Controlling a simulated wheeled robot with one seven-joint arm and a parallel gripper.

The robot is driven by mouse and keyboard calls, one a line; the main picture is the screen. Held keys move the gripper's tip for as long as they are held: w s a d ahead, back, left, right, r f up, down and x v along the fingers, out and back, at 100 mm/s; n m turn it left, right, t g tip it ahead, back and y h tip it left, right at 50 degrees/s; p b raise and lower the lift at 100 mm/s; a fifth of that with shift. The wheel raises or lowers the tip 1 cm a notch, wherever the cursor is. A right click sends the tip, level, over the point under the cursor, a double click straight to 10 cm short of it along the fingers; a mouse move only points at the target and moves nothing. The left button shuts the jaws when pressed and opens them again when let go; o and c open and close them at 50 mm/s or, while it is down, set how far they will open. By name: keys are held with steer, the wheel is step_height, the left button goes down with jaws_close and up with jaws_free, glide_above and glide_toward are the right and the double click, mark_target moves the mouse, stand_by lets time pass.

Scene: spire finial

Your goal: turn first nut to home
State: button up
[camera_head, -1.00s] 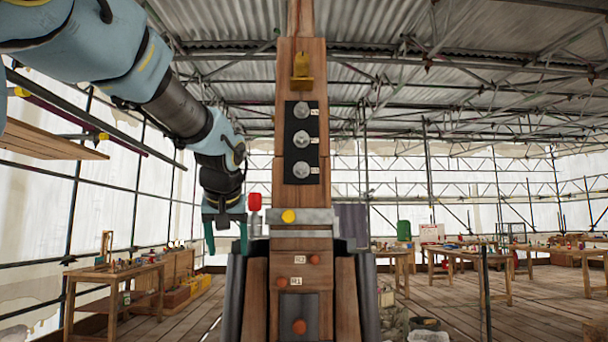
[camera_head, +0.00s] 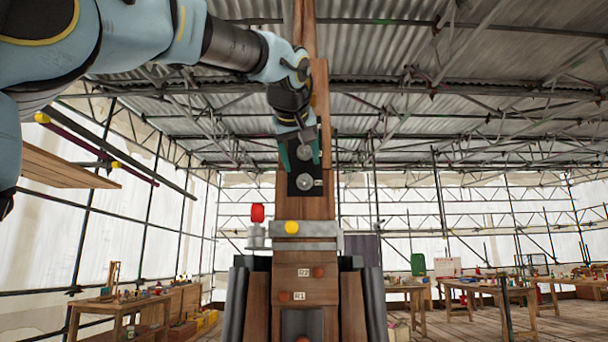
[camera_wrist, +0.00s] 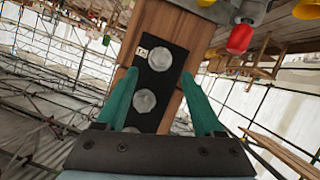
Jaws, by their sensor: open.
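A black plate (camera_head: 291,186) on the wooden spire carries a column of silver nuts. The lowest nut (camera_head: 304,183) shows clear below my gripper, with a small white label beside it. My gripper (camera_head: 302,150) is open in front of the plate, its teal fingers spread to either side of the middle nut (camera_head: 304,152). In the wrist view my gripper (camera_wrist: 160,73) points at the plate (camera_wrist: 155,77), which appears upside down. The lowest nut (camera_wrist: 158,60) and middle nut (camera_wrist: 143,101) lie between the fingers' lines; a third nut (camera_wrist: 132,130) is partly hidden. Contact cannot be told.
A grey collar (camera_head: 320,228) with a yellow knob (camera_head: 292,227) crosses the spire below the plate. A red-topped fitting (camera_head: 257,213) stands at its left. Orange knobs (camera_head: 285,296) sit lower down. Workbenches (camera_head: 125,305) stand well back on both sides.

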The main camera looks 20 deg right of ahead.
mark_target(304, 176)
steer(key=p+x, duration=0.1)
steer(key=x, duration=0.5)
jaws_close()
stand_by(0.5)
